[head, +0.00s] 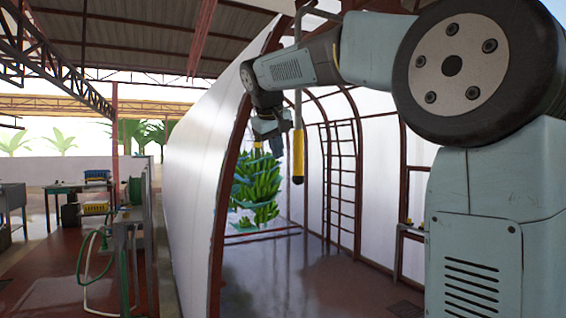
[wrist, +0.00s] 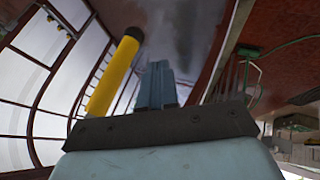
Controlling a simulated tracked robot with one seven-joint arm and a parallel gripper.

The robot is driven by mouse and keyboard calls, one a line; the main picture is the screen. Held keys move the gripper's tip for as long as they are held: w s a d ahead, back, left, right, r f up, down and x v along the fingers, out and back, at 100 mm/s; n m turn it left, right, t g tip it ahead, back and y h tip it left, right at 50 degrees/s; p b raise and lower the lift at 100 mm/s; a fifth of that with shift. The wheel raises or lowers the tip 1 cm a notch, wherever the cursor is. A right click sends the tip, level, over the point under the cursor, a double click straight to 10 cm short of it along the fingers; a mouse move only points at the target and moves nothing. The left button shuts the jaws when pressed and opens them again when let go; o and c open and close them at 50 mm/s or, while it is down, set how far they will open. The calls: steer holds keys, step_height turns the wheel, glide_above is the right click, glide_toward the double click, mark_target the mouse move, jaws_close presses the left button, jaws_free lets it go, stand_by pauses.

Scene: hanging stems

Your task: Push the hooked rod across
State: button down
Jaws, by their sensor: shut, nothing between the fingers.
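The hooked rod (head: 298,150) hangs upright, with a thin grey shaft above and a yellow lower part with a dark end. Its upper end is near the top of the arched frame, partly behind my arm. In the wrist view the rod's yellow part (wrist: 112,78) stands tilted just left of my gripper (wrist: 157,68). My gripper (head: 275,148) points down, a little left of the rod in the head view. Its fingers are together with nothing between them. I cannot tell whether they touch the rod.
A green banana bunch (head: 258,185) with blue-green sheets hangs beyond my gripper inside the arched tunnel. The tunnel's white wall (head: 205,170) and red-brown arch edge (head: 228,180) stand close on the left. A ladder-like frame (head: 340,180) stands at the right. The floor (head: 310,280) below is clear.

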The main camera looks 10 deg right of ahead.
steer(key=v, duration=0.4)
steer(key=shift+s+a+r, duration=0.1)
steer(key=shift+s+r, duration=0.1)
steer(key=shift+r, duration=0.1)
steer(key=s+d+f+m+y, duration=0.1)
steer(key=s+d+f, duration=0.3)
steer(key=s+f, duration=1)
steer(key=s+d+f+m+g+y, duration=0.1)
steer(key=s+d+f+m+y, duration=0.1)
steer(key=s+f, duration=1.3)
steer(key=shift+d+f+m, duration=0.3)
steer(key=shift+d+f, duration=0.4)
steer(key=shift+d, duration=0.15)
steer(key=shift+s+d, duration=0.1)
